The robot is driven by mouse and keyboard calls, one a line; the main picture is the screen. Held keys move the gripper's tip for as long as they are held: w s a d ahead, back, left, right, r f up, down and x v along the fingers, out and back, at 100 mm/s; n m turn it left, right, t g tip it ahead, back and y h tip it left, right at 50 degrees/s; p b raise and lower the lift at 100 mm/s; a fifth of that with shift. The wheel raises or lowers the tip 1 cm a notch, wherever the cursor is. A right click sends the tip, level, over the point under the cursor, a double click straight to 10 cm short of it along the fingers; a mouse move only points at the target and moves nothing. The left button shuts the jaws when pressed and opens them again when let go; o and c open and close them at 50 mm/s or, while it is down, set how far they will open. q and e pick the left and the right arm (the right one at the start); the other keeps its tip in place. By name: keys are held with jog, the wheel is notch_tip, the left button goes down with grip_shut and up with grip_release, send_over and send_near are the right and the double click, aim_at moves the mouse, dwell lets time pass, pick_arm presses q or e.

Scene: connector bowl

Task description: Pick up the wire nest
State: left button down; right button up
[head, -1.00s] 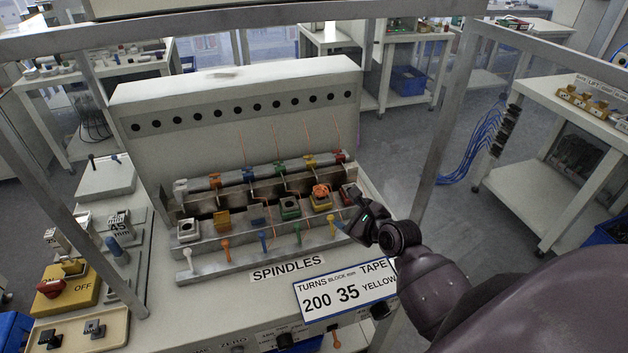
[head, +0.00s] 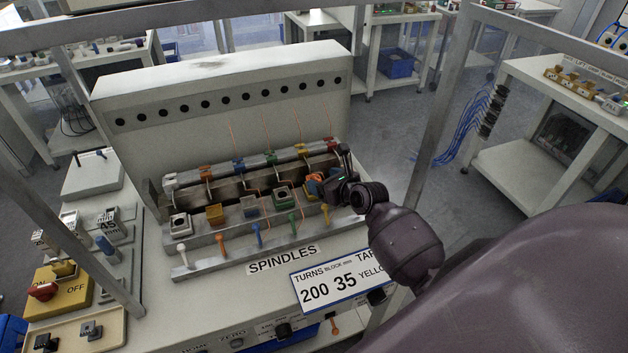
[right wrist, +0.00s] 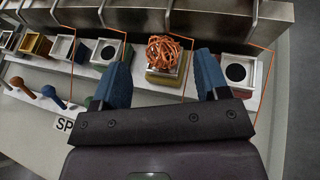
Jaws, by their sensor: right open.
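The wire nest (right wrist: 165,53) is a tangled ball of orange wire. In the right wrist view it sits on top of a yellow block (right wrist: 163,78) in the spindle row. In the head view it is an orange patch (head: 313,184), partly hidden by my right gripper (head: 338,184). My right gripper also shows in the right wrist view (right wrist: 165,70), open, its two blue fingers apart with the nest between and just beyond their tips. Nothing is held. My left gripper is not in view.
Coloured square holders (head: 214,213) stand in a row left of the nest, and a grey one with a dark hole (right wrist: 238,70) is on its right. Thin orange wires rise behind. Coloured levers (head: 259,235) line the front.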

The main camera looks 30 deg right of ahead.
aim_at(317, 178)
jog(key=shift+x, duration=2.45)
jog(key=shift+f, duration=0.1)
jog(key=c, duration=1)
